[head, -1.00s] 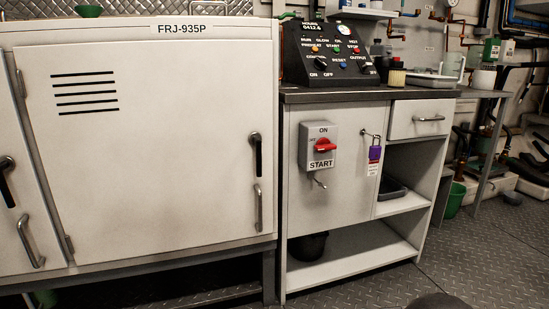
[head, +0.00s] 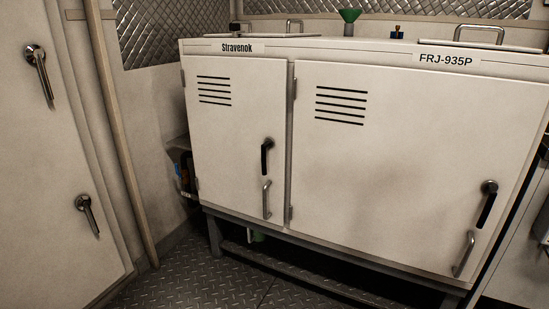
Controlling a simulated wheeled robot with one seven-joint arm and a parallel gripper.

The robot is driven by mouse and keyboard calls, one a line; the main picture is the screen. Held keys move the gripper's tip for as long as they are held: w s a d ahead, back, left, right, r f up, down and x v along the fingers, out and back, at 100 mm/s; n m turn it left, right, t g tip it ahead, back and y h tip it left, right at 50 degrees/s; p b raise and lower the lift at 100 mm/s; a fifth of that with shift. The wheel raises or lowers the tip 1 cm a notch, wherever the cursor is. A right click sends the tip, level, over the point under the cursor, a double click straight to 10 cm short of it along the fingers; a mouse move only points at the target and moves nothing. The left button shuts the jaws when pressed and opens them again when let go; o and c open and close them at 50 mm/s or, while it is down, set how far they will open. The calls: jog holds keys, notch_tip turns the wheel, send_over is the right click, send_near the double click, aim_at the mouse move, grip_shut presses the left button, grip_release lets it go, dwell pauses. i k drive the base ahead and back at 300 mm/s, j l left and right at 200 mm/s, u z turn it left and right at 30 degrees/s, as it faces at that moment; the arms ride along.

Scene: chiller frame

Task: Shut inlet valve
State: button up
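No inlet valve can be made out in the head view. A white chiller cabinet (head: 235,135) labelled Stravenok and FRJ-935P stands across the middle and right. Its left door has a black lever handle (head: 266,157) and a metal pull (head: 266,199). Its right door (head: 390,160) has a black lever handle (head: 487,204) and a metal pull (head: 463,254). Both doors are shut. Small dark and coloured parts (head: 186,175) show in the gap at the cabinet's left side, too small to identify. My gripper is not in view.
A pale door with two lever handles (head: 38,75) fills the left edge. A wooden post (head: 122,140) stands beside it. A green funnel (head: 349,20) sits on the cabinet top. The tread-plate floor (head: 190,275) is clear between door and cabinet.

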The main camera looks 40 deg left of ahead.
aim_at(178, 172)
jog(key=u, duration=1.45)
jog(key=j+u, duration=0.3)
jog(key=j, duration=0.2)
jog(key=i+j+u, duration=0.15)
jog(key=j+u, duration=0.2)
jog(key=j, duration=0.15)
